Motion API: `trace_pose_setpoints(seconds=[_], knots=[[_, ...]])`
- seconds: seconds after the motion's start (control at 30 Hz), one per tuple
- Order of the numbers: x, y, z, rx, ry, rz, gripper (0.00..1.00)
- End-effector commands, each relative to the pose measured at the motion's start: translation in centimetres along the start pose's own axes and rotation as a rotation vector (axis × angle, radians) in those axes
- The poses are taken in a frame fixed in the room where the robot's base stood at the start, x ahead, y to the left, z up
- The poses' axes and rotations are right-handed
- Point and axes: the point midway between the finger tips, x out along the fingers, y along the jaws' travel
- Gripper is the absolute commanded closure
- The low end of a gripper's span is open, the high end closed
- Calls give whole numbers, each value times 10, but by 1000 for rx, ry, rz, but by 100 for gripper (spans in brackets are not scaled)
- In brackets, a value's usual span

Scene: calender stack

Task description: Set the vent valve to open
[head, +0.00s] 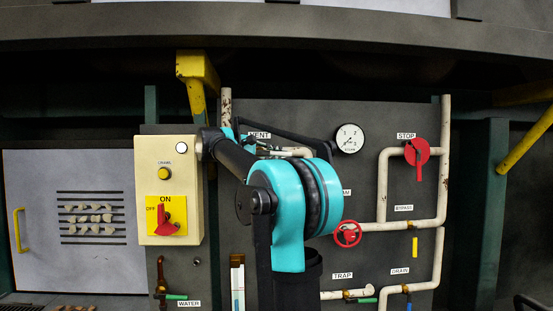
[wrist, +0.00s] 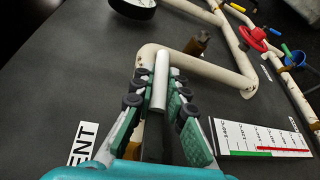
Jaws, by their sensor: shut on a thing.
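The VENT label (head: 259,135) is on the dark panel, partly covered by my arm in the head view; it also shows at the lower left of the wrist view (wrist: 83,143). My gripper (wrist: 160,82) is at the vent piping, its green-padded fingers on both sides of a pale grey bar (wrist: 161,72), shut on it. The bar looks like the vent valve's handle and lies over a cream pipe (wrist: 228,68). The valve body is mostly hidden between the fingers. In the head view my teal arm hides most of the gripper and the valve.
A gauge (head: 349,140), a red STOP lever (head: 417,152) and a red handwheel (head: 347,233) are on the panel to the right. A thermometer plate (wrist: 262,140) is right of the fingers.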

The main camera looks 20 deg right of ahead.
Motion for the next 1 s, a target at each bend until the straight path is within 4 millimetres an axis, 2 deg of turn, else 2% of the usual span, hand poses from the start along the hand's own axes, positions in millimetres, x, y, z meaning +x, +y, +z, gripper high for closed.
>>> trace_pose_setpoints(seconds=[0.7, 0.73, 0.8, 0.9, 1.0], knots=[[-1, 5, 0, -30, -14, 71, 100], [-1, 5, 0, -30, -14, 71, 85], [-1, 5, 0, -29, -14, 71, 76], [-1, 5, 0, -29, -14, 71, 65], [-1, 5, 0, -29, -14, 70, 65]])
